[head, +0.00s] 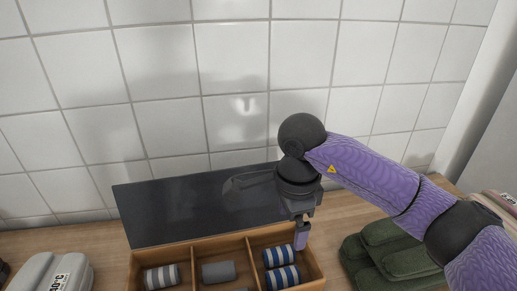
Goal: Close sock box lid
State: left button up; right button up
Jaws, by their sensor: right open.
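The wooden sock box (191,245) sits on the counter at the lower middle, its near part cut off by the picture's bottom edge. Its dark lid (165,215) stands open behind the compartments, leaning back toward the tiled wall. The left compartment holds a grey-and-white striped sock roll (161,277), the middle one a plain grey roll (218,272), and the right one navy striped rolls (279,256). My right gripper (301,238) points down, open and empty, over the right compartment near its back edge, in front of the lid's right part. I cannot tell whether it touches the box. My left gripper is out of view.
Dark green folded cloth (387,250) lies just right of the box. A grey folded stack with a label (50,275) lies to the left. A pinkish folded stack (497,203) is at the far right. The tiled wall (160,60) closes off the back.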

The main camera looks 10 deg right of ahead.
aim_at(173, 209)
jog(key=k, duration=1.5)
